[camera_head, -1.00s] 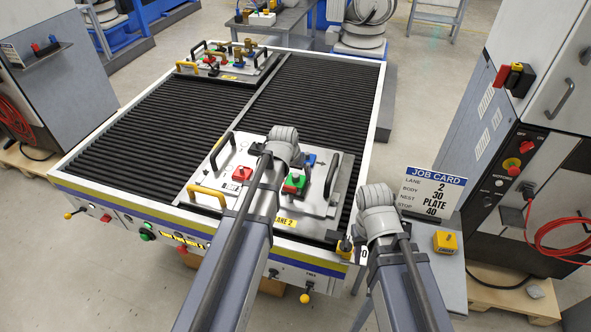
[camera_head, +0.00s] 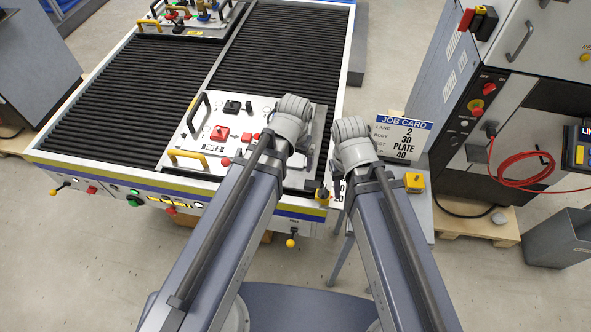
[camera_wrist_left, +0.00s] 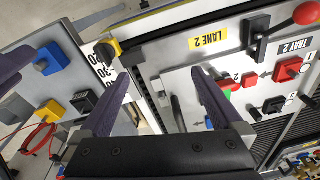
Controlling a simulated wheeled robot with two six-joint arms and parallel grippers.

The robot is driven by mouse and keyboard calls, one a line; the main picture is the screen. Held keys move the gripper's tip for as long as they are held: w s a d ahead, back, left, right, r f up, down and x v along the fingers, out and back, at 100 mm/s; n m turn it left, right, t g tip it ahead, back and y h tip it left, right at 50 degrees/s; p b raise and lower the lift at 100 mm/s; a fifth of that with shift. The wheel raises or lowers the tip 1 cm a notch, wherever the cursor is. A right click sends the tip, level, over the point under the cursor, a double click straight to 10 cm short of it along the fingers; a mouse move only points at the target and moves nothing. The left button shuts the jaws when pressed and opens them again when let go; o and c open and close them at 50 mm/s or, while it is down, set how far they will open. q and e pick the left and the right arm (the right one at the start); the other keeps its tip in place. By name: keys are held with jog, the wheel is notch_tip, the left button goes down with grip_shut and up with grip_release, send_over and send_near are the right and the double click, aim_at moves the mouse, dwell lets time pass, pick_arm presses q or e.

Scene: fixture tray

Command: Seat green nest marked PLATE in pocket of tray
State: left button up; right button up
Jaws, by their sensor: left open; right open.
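The metal tray (camera_head: 205,157) marked TRAY 2 lies on lane 2; it also shows in the wrist view (camera_wrist_left: 190,88). A green piece (camera_wrist_left: 228,92) on it shows only as a sliver behind a finger, and my left arm hides it in the head view. I cannot read PLATE on it. My left gripper (camera_wrist_left: 155,85) is open and empty, its fingers apart above the tray's edge and black handle (camera_wrist_left: 178,113). My left wrist (camera_head: 290,118) is over the tray's right side.
The tray carries a red block (camera_head: 219,133), a black block (camera_head: 232,107) and a blue block (camera_wrist_left: 210,122). The job card (camera_head: 402,137) stands on a side table holding yellow (camera_wrist_left: 52,110), blue (camera_wrist_left: 48,58) and black (camera_wrist_left: 83,101) blocks. Another loaded tray (camera_head: 185,28) lies behind.

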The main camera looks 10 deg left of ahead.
pick_arm(q)
jog(key=s+d+m+g+y, duration=0.1)
jog(key=s+d, duration=0.2)
jog(key=s, duration=0.4)
jog(key=shift+s+g, duration=0.2)
jog(key=shift+g, duration=0.1)
notch_tip(320, 180, down, 5)
jog(key=b, duration=0.5)
jog(key=shift+c, duration=0.2)
